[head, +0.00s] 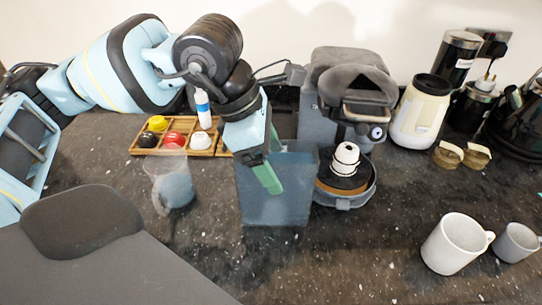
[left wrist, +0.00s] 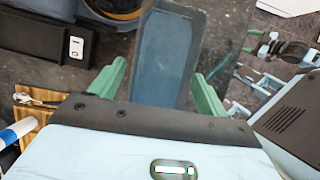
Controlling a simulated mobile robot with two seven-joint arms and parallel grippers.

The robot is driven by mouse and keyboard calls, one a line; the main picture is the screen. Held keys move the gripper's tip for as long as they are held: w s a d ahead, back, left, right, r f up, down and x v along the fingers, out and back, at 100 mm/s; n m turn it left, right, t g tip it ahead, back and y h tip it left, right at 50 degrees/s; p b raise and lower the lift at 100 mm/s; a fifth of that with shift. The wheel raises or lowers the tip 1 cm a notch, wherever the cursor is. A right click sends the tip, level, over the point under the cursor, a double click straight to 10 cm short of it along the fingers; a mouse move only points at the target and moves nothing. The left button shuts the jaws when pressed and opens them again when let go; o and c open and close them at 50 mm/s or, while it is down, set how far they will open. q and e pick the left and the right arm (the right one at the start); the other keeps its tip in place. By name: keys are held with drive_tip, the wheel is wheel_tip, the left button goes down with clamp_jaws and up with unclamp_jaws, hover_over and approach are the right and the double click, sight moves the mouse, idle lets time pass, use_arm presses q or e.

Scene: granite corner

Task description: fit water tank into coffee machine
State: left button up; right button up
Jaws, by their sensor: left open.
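The water tank (head: 262,212) is a translucent blue-grey box, standing upright on the dark counter just left of the coffee machine. The coffee machine (head: 321,122) is grey and black, with a white cup on its round drip tray. My left gripper (head: 270,165) is over the tank's upper part, its green fingers spread. In the left wrist view the tank (left wrist: 165,62) lies between the open fingers of the left gripper (left wrist: 160,88), with gaps visible on both sides. The arm hides part of the tank's top edge. My right gripper is not in view.
A clear jug (head: 174,185) stands left of the tank. Behind it is a wooden tray (head: 143,151) with coloured items and a bottle (head: 203,109). A cream canister (head: 423,112) and mugs (head: 452,245) are at right. The counter in front of the machine is clear.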

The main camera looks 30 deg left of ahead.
use_arm(q)
drive_tip(key=v, duration=1.2)
drive_tip(key=shift+d+r, duration=0.1)
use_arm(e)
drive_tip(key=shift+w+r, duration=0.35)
use_arm(q)
drive_tip(key=shift+o, duration=0.4)
